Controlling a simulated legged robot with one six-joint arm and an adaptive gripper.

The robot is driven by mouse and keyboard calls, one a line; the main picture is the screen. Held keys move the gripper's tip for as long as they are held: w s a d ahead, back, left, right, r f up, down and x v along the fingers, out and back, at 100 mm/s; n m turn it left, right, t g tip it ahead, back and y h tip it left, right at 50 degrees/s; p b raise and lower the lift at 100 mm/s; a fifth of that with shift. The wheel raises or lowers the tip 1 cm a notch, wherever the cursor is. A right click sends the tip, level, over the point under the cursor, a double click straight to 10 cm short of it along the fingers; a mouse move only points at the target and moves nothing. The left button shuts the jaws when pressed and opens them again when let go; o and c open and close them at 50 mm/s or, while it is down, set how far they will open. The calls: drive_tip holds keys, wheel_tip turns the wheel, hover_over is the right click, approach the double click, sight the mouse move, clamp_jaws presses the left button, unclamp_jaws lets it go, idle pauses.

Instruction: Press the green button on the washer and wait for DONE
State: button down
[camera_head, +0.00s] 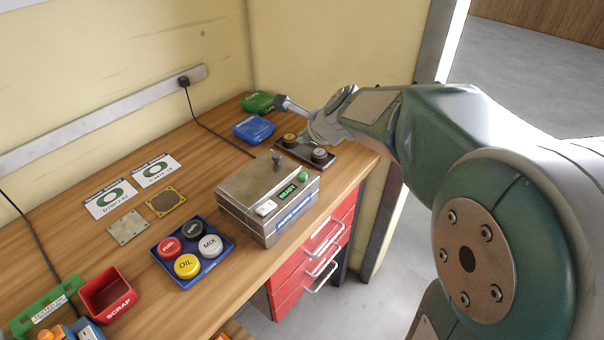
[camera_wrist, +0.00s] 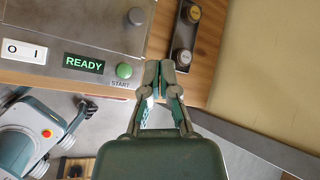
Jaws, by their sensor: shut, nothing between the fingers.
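The washer (camera_head: 240,188) is a grey metal box on the wooden bench, with a lidded top and a dark knob. Its green button (camera_head: 303,176) is at the right end of the sloping front panel. In the wrist view the green button (camera_wrist: 124,71) sits above the word START. The display (camera_wrist: 83,63) reads READY in green. My gripper (camera_wrist: 163,75) is shut and empty. In the wrist view its fingertips appear just right of the button, with a gap between them. In the head view the fingertips are hard to make out.
A dark tray with two round knobs (camera_wrist: 182,57) lies right of the washer. Blue (camera_head: 254,128) and green (camera_head: 259,102) items stand at the back. A blue tray (camera_head: 206,272) of coloured caps and a red SCRAP bin (camera_head: 106,292) are left. Red drawers (camera_head: 310,262) sit below.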

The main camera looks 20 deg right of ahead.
approach(298, 172)
drive_tip(key=shift+w+a+f, duration=0.2)
drive_tip(key=shift+w+f, duration=0.2)
drive_tip(key=shift+w, duration=0.35)
drive_tip(key=shift+w+a+f, duration=0.25)
drive_tip(key=shift+w+f, duration=0.2)
drive_tip(key=shift+w, duration=0.25)
drive_tip(key=shift+w+a+f, duration=0.2)
drive_tip(key=shift+w+f, duration=0.2)
drive_tip(key=shift+w, duration=0.35)
drive_tip(key=shift+f, duration=0.3)
drive_tip(key=shift+f, duration=0.5)
idle(0.3)
drive_tip(key=shift+r, duration=0.95)
drive_tip(key=shift+r, duration=2.5)
drive_tip(key=shift+s, duration=0.1)
